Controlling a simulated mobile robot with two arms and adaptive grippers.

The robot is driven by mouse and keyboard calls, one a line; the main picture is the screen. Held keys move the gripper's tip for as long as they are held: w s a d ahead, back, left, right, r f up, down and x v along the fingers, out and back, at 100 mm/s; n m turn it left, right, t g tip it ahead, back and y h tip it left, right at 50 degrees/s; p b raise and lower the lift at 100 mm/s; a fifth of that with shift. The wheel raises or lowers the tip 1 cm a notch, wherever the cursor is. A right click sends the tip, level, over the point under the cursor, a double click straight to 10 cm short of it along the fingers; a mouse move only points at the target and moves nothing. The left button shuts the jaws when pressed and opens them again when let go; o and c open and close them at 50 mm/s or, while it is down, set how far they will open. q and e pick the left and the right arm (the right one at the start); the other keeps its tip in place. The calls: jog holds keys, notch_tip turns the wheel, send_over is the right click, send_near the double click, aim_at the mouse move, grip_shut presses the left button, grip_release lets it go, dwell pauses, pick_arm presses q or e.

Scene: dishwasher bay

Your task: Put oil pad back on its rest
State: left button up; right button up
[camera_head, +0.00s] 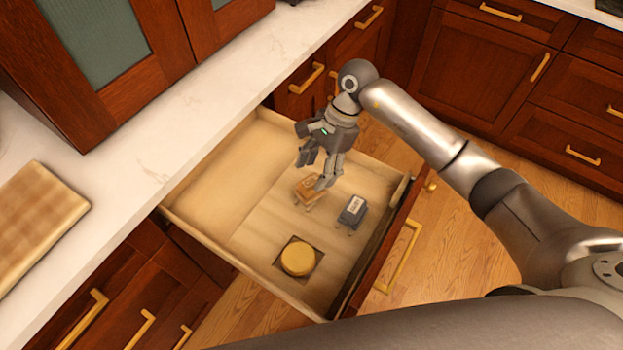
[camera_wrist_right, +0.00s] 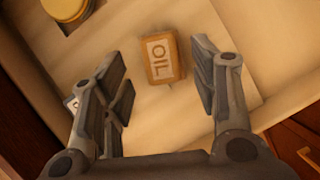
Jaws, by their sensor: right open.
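The oil pad (camera_head: 309,190) is a small orange-brown block inside the open drawer. In the right wrist view the oil pad (camera_wrist_right: 162,58) shows a pale label reading OIL. My right gripper (camera_head: 317,170) is open and points down into the drawer, just above the oil pad. In the right wrist view its fingers (camera_wrist_right: 159,54) stand either side of the pad, with visible gaps. The pad's underside is hard to make out, and I cannot tell which part is its rest. My left gripper is not in view.
A grey block with a pale label (camera_head: 352,211) sits right of the oil pad. A round yellow object (camera_head: 298,257) lies on a dark square nearer the drawer's front corner. The drawer's left part (camera_head: 225,180) is bare. The white counter (camera_head: 140,145) overhangs at left, with a wooden board (camera_head: 38,215).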

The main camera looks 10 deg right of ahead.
jog(key=b+v, duration=0.1)
jog(key=v, duration=0.6)
jog(key=shift+d+r, duration=0.2)
jog(key=shift+r, duration=0.15)
